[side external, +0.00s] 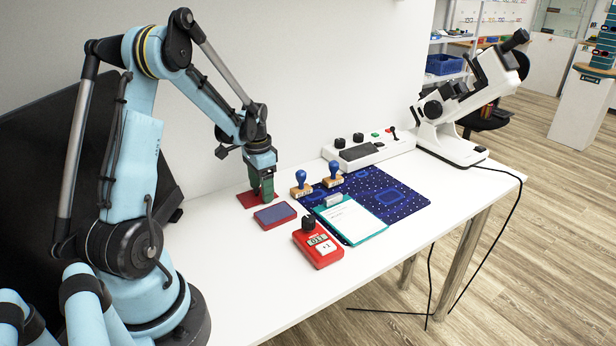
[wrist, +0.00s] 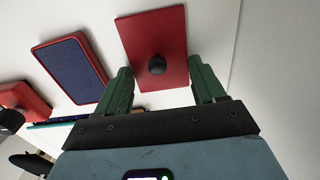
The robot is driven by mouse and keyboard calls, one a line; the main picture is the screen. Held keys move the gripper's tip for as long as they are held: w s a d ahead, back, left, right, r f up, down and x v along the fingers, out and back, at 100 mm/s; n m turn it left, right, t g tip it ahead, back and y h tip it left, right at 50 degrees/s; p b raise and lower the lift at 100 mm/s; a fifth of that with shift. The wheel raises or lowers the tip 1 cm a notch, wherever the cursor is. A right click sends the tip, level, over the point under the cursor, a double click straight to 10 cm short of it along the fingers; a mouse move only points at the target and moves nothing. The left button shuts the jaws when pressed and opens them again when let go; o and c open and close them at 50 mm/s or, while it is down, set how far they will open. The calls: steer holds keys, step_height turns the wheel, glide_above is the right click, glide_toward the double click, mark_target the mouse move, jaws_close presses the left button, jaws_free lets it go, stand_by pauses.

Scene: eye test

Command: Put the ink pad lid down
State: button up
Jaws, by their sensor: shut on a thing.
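The ink pad lid is a flat red plate (side external: 244,198) with a black knob. It lies flat at or just above the white table, beside the ink pad; the side view does not settle whether it touches. In the wrist view the lid (wrist: 150,30) fills the space ahead of my gripper (wrist: 160,75). My green fingers are shut on the lid, one at each side edge, with the knob between them apart from both. My gripper (side external: 262,196) points down in the side view and hides part of the lid. The open ink pad (side external: 275,216), blue in a red case, lies right of it.
Two blue-handled stamps (side external: 301,184) stand right of the pad. A red counter device (side external: 318,246), a teal clipboard (side external: 352,222), a blue patterned mat (side external: 405,200) and a white control box (side external: 375,154) lie further right. The table front is clear.

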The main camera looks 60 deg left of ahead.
steer(key=shift+f, duration=0.1)
steer(key=o, duration=1)
step_height(320, 180, up, 12)
steer(key=s+d+r+t, duration=0.1)
steer(key=d+t, duration=0.6)
steer(key=d, duration=1.9)
steer(key=shift+s+d+r, duration=0.3)
steer(key=shift+s+r, duration=0.05)
steer(key=shift+s, duration=0.35)
